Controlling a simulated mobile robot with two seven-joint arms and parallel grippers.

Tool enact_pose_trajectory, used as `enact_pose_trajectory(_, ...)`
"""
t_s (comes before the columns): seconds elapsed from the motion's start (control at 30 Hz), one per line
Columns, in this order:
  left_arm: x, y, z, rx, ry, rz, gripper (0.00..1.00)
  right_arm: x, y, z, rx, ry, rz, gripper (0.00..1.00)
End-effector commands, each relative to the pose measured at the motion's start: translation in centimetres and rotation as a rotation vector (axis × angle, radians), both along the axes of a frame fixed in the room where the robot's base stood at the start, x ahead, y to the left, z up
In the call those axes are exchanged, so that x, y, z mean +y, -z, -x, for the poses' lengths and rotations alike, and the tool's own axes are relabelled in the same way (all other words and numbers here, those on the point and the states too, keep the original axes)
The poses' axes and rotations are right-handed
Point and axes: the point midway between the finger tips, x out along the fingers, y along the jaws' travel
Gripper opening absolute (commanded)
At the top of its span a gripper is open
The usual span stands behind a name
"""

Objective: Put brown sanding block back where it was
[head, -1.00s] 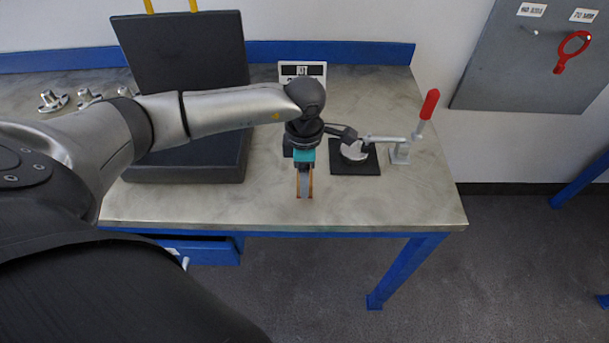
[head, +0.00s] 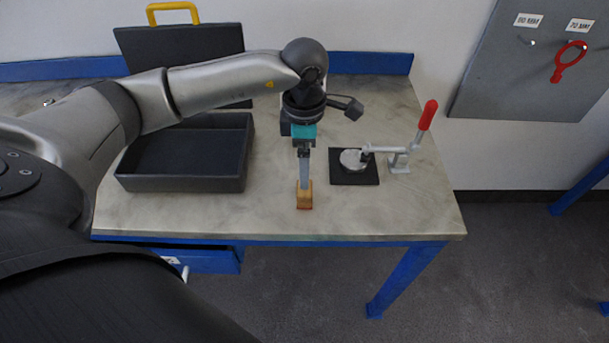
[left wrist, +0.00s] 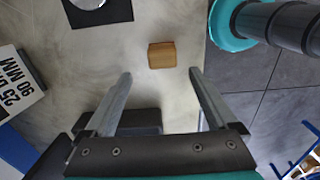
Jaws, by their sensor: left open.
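The brown sanding block (head: 304,197) sits on the bench top near its front edge, right of the black case. It also shows in the left wrist view (left wrist: 162,55), just beyond my fingertips and in the gap between them. My left gripper (head: 305,178) points down over the block. In the left wrist view its two fingers (left wrist: 160,73) are spread wide with nothing between them. Its clearance above the block is hard to judge. My right gripper is not in view.
An open black case (head: 185,184) stands left of the block. A black plate (head: 352,179) with a silver disc and a red-handled toggle clamp (head: 427,115) stand to the right. A printed sign (left wrist: 16,82) shows in the left wrist view. The bench front right is clear.

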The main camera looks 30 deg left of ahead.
Motion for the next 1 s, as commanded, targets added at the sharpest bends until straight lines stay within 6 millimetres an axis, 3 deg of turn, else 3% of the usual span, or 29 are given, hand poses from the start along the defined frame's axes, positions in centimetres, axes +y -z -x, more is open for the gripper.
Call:
enact_pose_trajectory(0.1,0.0,-2.1,0.0,-0.002,0.0,-0.001,0.92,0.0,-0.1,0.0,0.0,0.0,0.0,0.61)
enact_pose_trajectory(0.3,0.0,-3.7,0.0,0.0,-0.001,0.0,0.92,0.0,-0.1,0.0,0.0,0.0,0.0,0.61)
enact_pose_trajectory(1.0,0.0,-3.8,0.0,0.001,0.0,0.0,0.92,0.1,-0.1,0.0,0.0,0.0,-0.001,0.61)
